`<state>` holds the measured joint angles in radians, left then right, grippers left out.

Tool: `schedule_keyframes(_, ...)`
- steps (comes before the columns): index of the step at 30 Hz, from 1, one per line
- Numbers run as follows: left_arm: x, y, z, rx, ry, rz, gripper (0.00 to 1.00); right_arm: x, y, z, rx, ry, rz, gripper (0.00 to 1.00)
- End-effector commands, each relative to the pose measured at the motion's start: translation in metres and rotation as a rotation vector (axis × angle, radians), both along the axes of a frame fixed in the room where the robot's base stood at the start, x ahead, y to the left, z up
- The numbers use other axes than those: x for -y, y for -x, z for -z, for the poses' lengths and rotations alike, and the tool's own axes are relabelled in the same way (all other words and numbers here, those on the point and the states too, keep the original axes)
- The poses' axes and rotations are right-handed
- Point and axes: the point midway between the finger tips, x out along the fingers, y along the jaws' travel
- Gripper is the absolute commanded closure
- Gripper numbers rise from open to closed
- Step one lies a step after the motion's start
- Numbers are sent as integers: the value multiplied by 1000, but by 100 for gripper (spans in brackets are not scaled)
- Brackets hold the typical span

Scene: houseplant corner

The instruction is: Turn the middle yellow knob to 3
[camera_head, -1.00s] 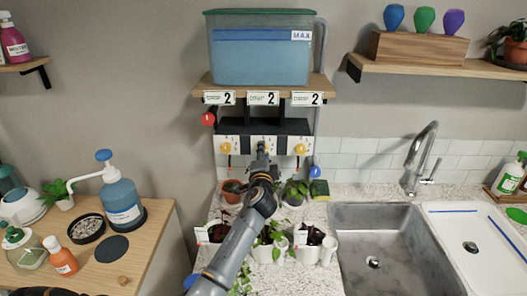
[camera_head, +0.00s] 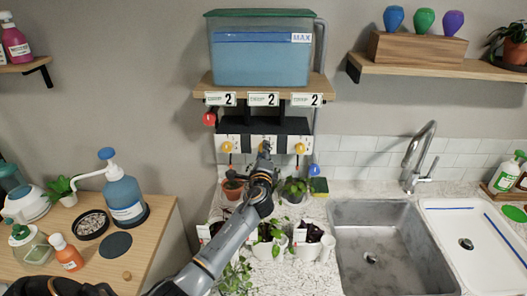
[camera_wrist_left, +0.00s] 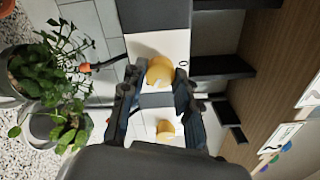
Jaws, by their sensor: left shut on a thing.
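The dark tank bracket carries a row of white dial plates with yellow knobs. The left yellow knob (camera_head: 226,148) and the right yellow knob (camera_head: 300,149) are clear of my gripper. My left gripper (camera_head: 264,149) reaches up to the middle plate and hides most of its knob in the head view. In the left wrist view, the middle yellow knob (camera_wrist_left: 160,70) sits between the fingers of my left gripper (camera_wrist_left: 158,80), which is shut on it. A 0 shows on the plate beside it. The right yellow knob (camera_wrist_left: 165,129) shows lower there. My right gripper is out of view.
A blue water tank (camera_head: 262,58) stands on a shelf above, with several cards marked 2 along its edge. Potted plants (camera_head: 270,240) crowd the counter under the plates. A sink (camera_head: 385,255) is at right, a pump bottle (camera_head: 124,195) at left.

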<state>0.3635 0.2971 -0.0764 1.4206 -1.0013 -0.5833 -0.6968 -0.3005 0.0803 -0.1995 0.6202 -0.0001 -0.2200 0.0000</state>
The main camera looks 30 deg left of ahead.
Motion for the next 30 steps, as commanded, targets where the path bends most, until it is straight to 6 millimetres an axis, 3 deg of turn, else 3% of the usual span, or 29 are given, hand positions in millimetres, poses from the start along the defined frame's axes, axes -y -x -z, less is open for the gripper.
schedule_keyframes(13,-3,0,-7,4,-15,-4,100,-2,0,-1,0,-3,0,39)
schedule_keyframes(14,-3,-1,-7,4,-15,-4,65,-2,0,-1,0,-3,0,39)
schedule_keyframes(17,-3,0,-6,4,-14,-4,46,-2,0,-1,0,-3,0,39)
schedule_keyframes(26,-1,0,-3,-1,-10,-2,46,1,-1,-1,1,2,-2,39)
schedule_keyframes(30,5,9,-1,-2,-10,-1,46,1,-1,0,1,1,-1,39)
